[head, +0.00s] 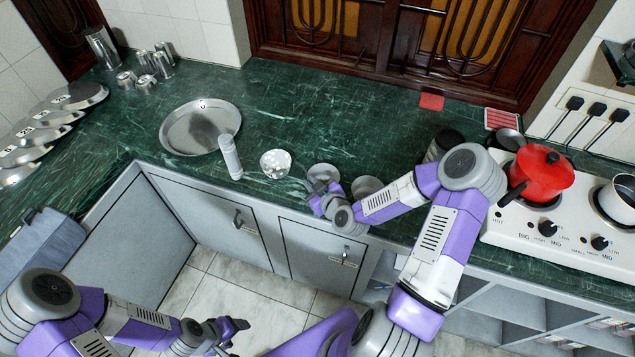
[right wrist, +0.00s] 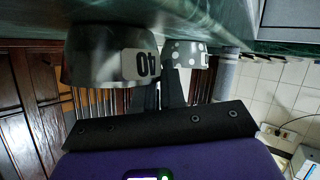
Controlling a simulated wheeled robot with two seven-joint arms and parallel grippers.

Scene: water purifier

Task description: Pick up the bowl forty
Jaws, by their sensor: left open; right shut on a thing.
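The bowl forty, a grey metal bowl with a white "40" label (right wrist: 110,58), fills the left of the right wrist view, which looks upside down. In the head view it appears to be the metal bowl (head: 322,173) at my right gripper (head: 322,190). The right gripper's fingers (right wrist: 165,92) are shut at the bowl's near side edge; the exact contact is partly hidden. The bowl seems to be at counter level; I cannot tell whether it is raised. My left gripper (head: 237,328) is open and empty, low in front of the cabinets.
Another metal bowl (head: 367,187) is close to the right of my right gripper. A red pot (head: 542,172) sits on the stove.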

